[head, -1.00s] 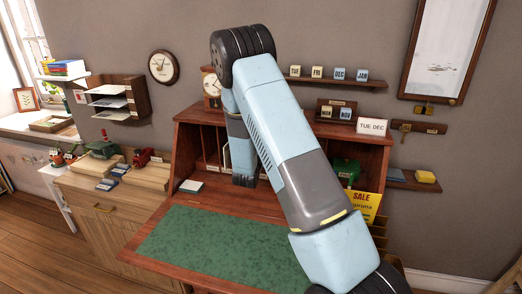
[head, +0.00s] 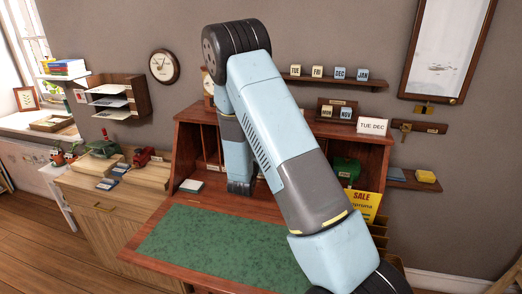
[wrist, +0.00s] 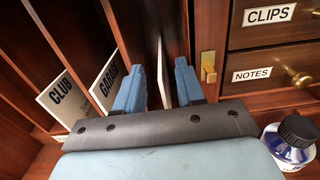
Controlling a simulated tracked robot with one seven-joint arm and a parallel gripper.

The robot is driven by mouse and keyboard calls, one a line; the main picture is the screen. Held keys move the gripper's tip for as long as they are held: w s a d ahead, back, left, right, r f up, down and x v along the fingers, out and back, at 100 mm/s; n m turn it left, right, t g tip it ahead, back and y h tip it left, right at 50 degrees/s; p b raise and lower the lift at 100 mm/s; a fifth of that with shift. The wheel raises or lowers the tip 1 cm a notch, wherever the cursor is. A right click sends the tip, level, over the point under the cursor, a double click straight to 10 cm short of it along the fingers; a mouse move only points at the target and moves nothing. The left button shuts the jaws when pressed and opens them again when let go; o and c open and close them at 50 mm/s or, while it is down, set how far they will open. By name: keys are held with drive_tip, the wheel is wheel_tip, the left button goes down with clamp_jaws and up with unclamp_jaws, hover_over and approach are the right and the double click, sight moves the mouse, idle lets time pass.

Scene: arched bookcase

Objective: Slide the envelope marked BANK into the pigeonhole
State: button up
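My gripper (wrist: 160,72) has its blue fingers apart inside the pigeonhole rack (wrist: 122,28). A thin white envelope edge (wrist: 161,75) stands upright between the fingers, with a gap visible on each side. Its marking is edge-on, so I cannot read BANK. In the head view my wrist is in front of the desk's pigeonholes (head: 208,143), and the fingertips are hidden.
Drawers labelled CLIPS (wrist: 270,14) and NOTES (wrist: 266,74) stand right of the slots, with a brass latch (wrist: 208,67). A dark-capped bottle (wrist: 296,135) is close on the right. The green desk mat (head: 205,245) is clear.

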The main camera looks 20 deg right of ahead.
drive_tip(key=v, duration=0.9)
drive_tip(key=s+d+r+m+g+h, duration=0.3)
drive_tip(key=s+d+r+m+g, duration=1)
drive_tip(key=s+r+m, duration=0.35)
drive_tip(key=s+a+r+m+g+y, duration=0.1)
drive_tip(key=s+m+y, duration=0.25)
drive_tip(key=s, duration=0.25)
drive_tip(key=s+a+r+m+y, duration=0.2)
drive_tip(key=s+m, duration=0.2)
drive_tip(key=s, duration=0.2)
drive_tip(key=s+a+r+m+t+y, duration=0.4)
drive_tip(key=s+a+r+m+y, duration=0.1)
drive_tip(key=a, duration=0.4)
drive_tip(key=shift+s+r+t+y, duration=0.3)
drive_tip(key=shift+s+r+y, duration=0.5)
drive_tip(key=shift+y, duration=0.35)
